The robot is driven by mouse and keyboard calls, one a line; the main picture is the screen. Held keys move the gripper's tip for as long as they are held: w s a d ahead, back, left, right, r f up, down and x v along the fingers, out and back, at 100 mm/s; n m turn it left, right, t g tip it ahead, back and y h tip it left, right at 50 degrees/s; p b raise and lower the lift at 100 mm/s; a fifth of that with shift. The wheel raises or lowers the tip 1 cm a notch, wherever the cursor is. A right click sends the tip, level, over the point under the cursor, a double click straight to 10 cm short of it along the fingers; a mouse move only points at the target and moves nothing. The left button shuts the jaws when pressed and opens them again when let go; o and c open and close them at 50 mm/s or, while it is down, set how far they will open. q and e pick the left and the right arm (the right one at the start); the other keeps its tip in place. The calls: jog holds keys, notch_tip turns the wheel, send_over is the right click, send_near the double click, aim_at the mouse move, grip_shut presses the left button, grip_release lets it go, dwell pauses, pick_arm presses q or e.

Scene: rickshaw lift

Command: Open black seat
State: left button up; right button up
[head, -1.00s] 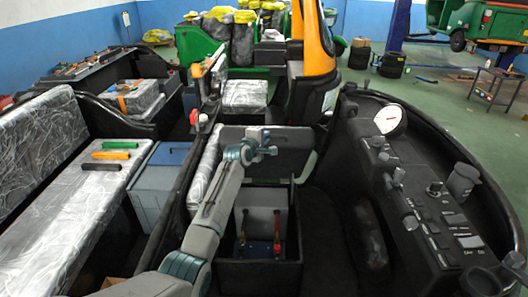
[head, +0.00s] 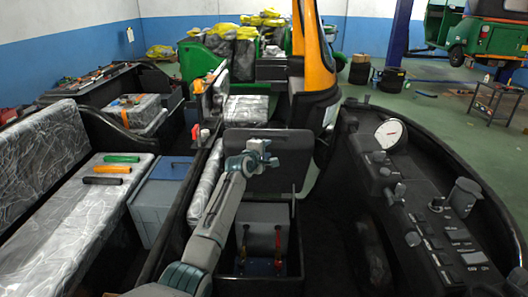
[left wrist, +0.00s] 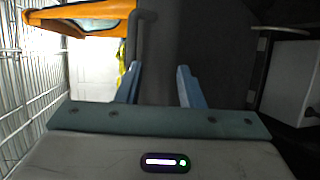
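The black seat (head: 287,173) stands raised, roughly upright, behind an open black compartment (head: 285,273) in the middle of the head view. A grey box (head: 262,217) and red and yellow handles (head: 277,243) show inside the compartment. My left gripper (head: 265,153) is in front of the seat's upper part; I cannot tell whether it touches. In the left wrist view its two blue fingers (left wrist: 158,72) are apart, with a dark surface beyond and nothing visibly held between them. My right gripper is in neither view.
A dark console with a white gauge (head: 392,133) and knobs stands at right. At left, a plastic-wrapped bench (head: 75,215) carries green, orange and black tools, with a blue-grey box (head: 160,205) beside it. An orange-yellow pillar (head: 315,55) rises behind the seat.

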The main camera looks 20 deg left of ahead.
pick_arm(q)
jog(key=b+v, duration=0.2)
jog(key=v, duration=0.9)
jog(key=shift+w, duration=0.1)
jog(key=shift+c, duration=0.4)
